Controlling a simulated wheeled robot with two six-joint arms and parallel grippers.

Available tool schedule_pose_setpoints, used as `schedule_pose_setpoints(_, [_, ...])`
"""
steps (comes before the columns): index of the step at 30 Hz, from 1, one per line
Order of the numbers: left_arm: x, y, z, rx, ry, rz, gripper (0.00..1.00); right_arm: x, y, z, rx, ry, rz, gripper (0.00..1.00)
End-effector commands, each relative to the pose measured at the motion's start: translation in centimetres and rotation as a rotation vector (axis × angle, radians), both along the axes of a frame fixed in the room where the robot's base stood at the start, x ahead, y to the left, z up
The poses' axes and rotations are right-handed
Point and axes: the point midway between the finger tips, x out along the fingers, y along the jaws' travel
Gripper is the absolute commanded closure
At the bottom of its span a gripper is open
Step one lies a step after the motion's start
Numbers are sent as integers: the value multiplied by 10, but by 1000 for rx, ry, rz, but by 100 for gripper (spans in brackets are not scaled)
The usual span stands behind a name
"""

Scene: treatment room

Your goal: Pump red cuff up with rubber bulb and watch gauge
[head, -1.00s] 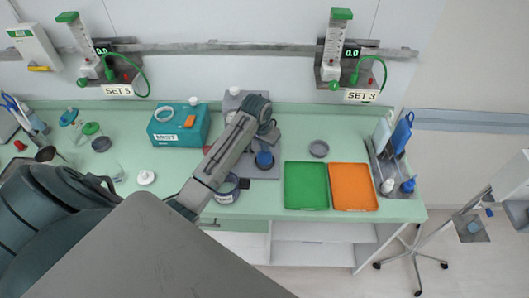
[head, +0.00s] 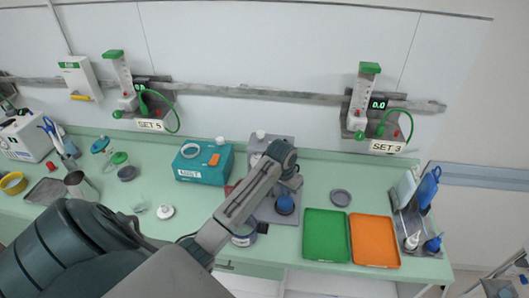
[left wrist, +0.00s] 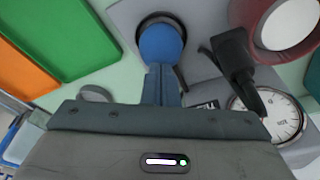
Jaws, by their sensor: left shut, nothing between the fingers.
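The blue rubber bulb (head: 285,204) stands on a grey base plate (head: 266,212) on the green counter; it also shows in the left wrist view (left wrist: 160,42). My left gripper (left wrist: 161,70) is shut and empty, its fingertips overlapping the bulb's near edge in the wrist view. I cannot tell whether they touch it. The red cuff (left wrist: 250,22) wraps a pale cylinder at the wrist view's upper right. The round white gauge (left wrist: 280,122) is at lower right, partly covered by a black part and my gripper body. My arm hides much of the device in the head view. My right gripper is out of view.
A green tray (head: 326,235) and an orange tray (head: 375,241) lie right of the device. A teal box (head: 203,165) stands left of it. A grey round dish (head: 340,197) sits behind the trays. A bottle rack (head: 412,222) stands at the right end.

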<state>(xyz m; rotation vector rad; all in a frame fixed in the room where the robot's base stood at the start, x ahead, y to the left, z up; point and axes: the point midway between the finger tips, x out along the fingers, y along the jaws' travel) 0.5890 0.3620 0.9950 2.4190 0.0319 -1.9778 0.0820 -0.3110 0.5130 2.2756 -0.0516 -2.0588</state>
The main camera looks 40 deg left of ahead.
Motion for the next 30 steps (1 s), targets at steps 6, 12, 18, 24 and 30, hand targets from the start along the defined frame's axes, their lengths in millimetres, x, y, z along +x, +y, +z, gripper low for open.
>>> schedule_pose_setpoints(6, [0, 0, 0, 0, 0, 0, 100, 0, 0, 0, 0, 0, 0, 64])
schedule_pose_setpoints(12, [0, 0, 4, 0, -1, 0, 100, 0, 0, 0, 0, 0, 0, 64])
schedule_pose_setpoints(18, [1, 0, 24, 1, -3, -1, 100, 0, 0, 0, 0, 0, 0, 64])
schedule_pose_setpoints(24, [0, 1, 44, 1, -2, -1, 100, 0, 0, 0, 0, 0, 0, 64])
schedule_pose_setpoints(30, [0, 0, 58, 0, -1, 0, 100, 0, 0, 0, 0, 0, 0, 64])
